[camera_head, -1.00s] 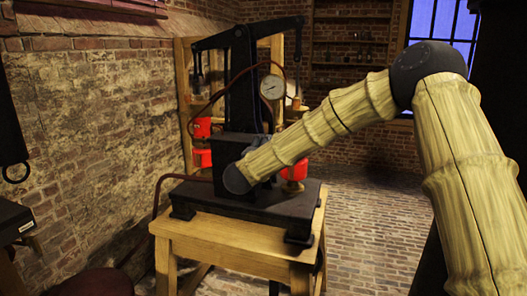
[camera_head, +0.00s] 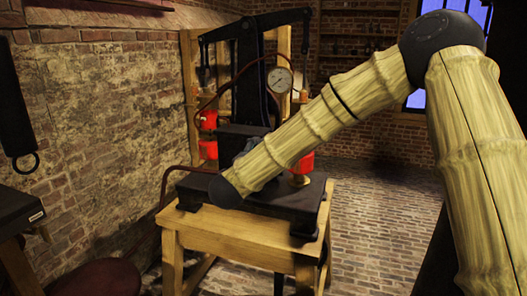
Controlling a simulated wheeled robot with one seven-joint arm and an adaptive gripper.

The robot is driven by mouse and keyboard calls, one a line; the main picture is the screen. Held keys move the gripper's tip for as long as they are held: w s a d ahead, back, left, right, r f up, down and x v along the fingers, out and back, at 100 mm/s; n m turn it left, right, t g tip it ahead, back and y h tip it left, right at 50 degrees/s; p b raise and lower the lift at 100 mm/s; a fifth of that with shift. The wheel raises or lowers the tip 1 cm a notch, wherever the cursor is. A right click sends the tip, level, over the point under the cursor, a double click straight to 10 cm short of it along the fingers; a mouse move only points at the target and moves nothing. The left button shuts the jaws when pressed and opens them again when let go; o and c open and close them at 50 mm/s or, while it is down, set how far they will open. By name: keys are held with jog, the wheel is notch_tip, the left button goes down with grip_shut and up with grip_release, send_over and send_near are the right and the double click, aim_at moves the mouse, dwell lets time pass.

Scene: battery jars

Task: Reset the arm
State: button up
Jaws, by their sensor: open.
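My arm, with pale bamboo-like links and dark joints, reaches in from the right edge and bends down to the left. Its dark lower joint is in front of a black press (camera_head: 248,90) on a wooden table (camera_head: 240,232). I cannot make out my gripper; the arm's own links and the dark press leave its fingers hidden. I cannot tell whether the arm touches the press or its base plate (camera_head: 275,213).
A round gauge (camera_head: 280,80) is on the press. Red jars (camera_head: 208,120) stand behind it, and another red jar (camera_head: 303,165) is partly behind my arm. A brick wall (camera_head: 100,120) is at left. Brick floor (camera_head: 385,215) is clear at right.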

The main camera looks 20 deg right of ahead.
jog(key=shift+s+a, duration=0.2)
jog(key=shift+s, duration=0.15)
